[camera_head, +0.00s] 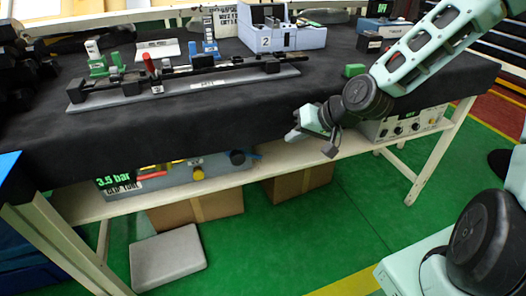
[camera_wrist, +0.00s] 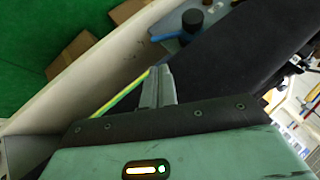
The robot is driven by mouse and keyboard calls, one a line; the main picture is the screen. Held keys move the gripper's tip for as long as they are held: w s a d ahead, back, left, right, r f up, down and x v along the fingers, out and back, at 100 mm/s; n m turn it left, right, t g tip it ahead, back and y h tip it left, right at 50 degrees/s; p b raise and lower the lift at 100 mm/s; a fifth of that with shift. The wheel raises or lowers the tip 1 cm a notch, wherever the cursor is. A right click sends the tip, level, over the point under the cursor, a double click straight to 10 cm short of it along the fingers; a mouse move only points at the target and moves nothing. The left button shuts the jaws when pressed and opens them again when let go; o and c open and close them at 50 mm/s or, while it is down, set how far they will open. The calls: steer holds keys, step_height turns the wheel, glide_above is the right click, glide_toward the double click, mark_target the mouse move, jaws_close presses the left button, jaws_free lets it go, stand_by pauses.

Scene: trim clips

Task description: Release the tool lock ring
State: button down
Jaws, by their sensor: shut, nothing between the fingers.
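No part can be surely made out as the tool lock ring. A blue-grey unit (camera_head: 215,165) on the shelf under the table shows a green "3.5 bar" readout (camera_head: 114,180) and a label that seems to read "CLIP TOOL". It has a yellow knob (camera_head: 198,174) and a black round knob (camera_head: 237,157) at its right end. A dark round knob with a blue base (camera_wrist: 191,20) shows in the wrist view, beyond my fingers. My gripper (camera_head: 296,134) is at the table's front edge, right of this unit and apart from it. In the wrist view my gripper (camera_wrist: 160,74) is shut and empty.
A long black rail fixture on a grey plate (camera_head: 120,105) lies on the dark-covered table (camera_head: 220,115). Cardboard boxes (camera_head: 300,184) sit below the shelf.

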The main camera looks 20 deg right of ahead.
mark_target(258, 158)
steer(key=b+x, duration=0.3)
steer(key=x, duration=1.1)
steer(key=shift+b, duration=0.35)
steer(key=shift+f, duration=0.1)
steer(key=shift+f+m+y+b, duration=0.3)
steer(key=shift+f+y+b, duration=0.25)
steer(key=shift+y, duration=0.15)
steer(key=a+f+m+y+b, duration=0.1)
steer(key=y+b, duration=0.1)
steer(key=a+f+m+t+y+b, duration=0.1)
steer(key=f+y+b, duration=0.1)
steer(key=a+f+m+y+b, duration=0.1)
steer(key=y+b, duration=0.1)
steer(key=b, duration=0.1)
steer(key=shift+a+f+t, duration=0.2)
steer(key=shift+a+t, duration=0.05)
steer(key=shift+t, duration=0.15)
